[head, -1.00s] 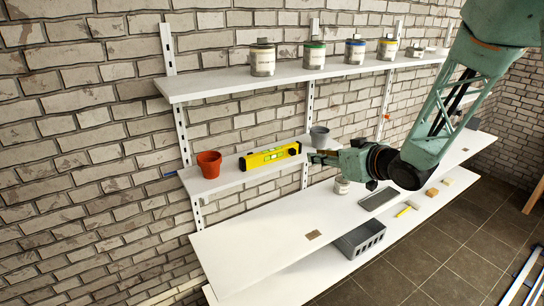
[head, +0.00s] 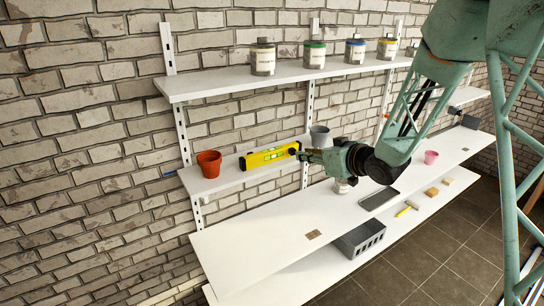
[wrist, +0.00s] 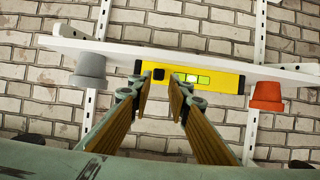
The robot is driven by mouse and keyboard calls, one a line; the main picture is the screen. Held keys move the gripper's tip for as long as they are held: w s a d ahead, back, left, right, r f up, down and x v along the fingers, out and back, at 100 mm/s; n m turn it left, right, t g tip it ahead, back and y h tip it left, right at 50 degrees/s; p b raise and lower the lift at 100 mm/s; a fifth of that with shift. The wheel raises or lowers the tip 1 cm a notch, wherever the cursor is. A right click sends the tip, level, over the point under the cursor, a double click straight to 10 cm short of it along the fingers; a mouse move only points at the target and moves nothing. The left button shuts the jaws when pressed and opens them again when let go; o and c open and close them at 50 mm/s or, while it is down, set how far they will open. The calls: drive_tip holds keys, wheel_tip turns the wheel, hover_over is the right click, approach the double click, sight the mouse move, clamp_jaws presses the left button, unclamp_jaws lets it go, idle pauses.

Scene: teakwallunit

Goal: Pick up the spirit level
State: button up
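The yellow spirit level (head: 269,156) lies lengthwise on the small middle shelf (head: 228,178), with green vials on its face. It also shows in the wrist view (wrist: 222,79), where the picture is upside down. My gripper (head: 302,154) points at the level's right end in the head view. In the wrist view my gripper (wrist: 159,84) is open, its two fingers apart, with the dark-marked part of the level seen between the tips. I cannot tell whether the fingers touch the level.
On the same shelf, a terracotta pot (head: 209,163) stands left of the level and a grey pot (head: 319,137) right of it. Paint cans (head: 262,58) stand on the shelf above.

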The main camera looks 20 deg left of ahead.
sight(295, 161)
drive_tip(key=shift+x, duration=0.85)
drive_tip(key=shift+w, duration=0.1)
drive_tip(key=shift+x, duration=2.55)
drive_tip(key=shift+w, duration=0.1)
drive_tip(key=shift+r, duration=0.1)
drive_tip(key=c, duration=0.5)
drive_tip(key=shift+r, duration=0.1)
drive_tip(key=shift+r, duration=1.75)
drive_tip(key=shift+s+d+f, duration=0.1)
drive_tip(key=shift+s+d, duration=0.1)
drive_tip(key=shift+s, duration=0.15)
drive_tip(key=s+d+r, duration=0.1)
drive_tip(key=s+d, duration=0.6)
drive_tip(key=s, duration=0.6)
drive_tip(key=shift+s+r, duration=0.2)
drive_tip(key=shift+s, duration=0.05)
